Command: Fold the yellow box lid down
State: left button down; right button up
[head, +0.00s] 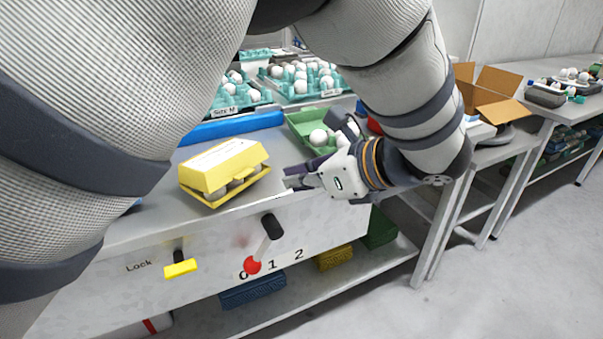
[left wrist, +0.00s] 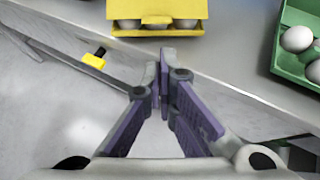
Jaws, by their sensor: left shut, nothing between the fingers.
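The yellow egg box (head: 222,172) stands on the grey table near its front edge. Its lid is tilted down over the eggs, with a gap at the front where several eggs show. In the left wrist view the yellow box (left wrist: 156,31) is at the top, with eggs in its front opening. My left gripper (head: 290,181) is just right of the box, apart from it, over the table's front edge. In the left wrist view the gripper (left wrist: 164,58) has its fingertips together and empty, pointing at the box. My right gripper is not in view.
A green carton (head: 302,122) with white eggs is behind my left gripper. A blue bar (head: 232,128) lies behind the yellow box. Teal egg trays (head: 300,90) stand further back. A red-knobbed lever (head: 252,265) and yellow lock handle (head: 180,268) stick out from the table's front.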

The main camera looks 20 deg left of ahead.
aim_at(225, 162)
pick_arm(q)
jog(key=x, duration=1)
jog(key=shift+s+a+r, duration=0.1)
jog(key=shift+s+a, duration=0.05)
jog(key=shift+a, duration=0.1)
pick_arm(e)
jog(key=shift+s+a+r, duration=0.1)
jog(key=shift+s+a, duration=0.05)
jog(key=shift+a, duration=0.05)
